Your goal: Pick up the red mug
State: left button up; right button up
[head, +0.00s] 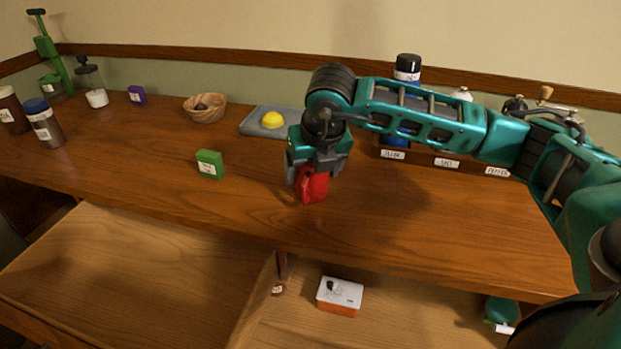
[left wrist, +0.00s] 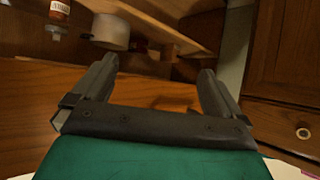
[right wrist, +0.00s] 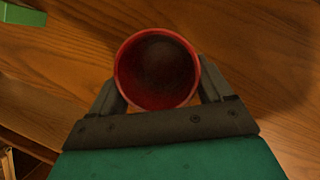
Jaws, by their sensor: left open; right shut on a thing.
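The red mug (head: 313,187) is at the middle of the wooden counter, under my right gripper (head: 310,176). In the right wrist view the mug (right wrist: 157,68) shows its round open rim and dark inside, between the two fingers of my right gripper (right wrist: 165,92). The right gripper is shut on the mug. I cannot tell whether its base touches the counter. My left gripper (left wrist: 154,84) is open and empty in the left wrist view, with its fingers wide apart. It does not show in the head view.
A green box (head: 210,164) stands left of the mug. Behind are a wooden bowl (head: 205,107) and a grey tray (head: 249,127) with a yellow item (head: 271,119). Bottles and a labelled rack (head: 420,157) line the back. Below the front edge lies a white-and-orange box (head: 340,294).

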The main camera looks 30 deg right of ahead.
jog(key=c, duration=0.4)
jog(key=shift+r, duration=0.1)
jog(key=shift+c, duration=0.2)
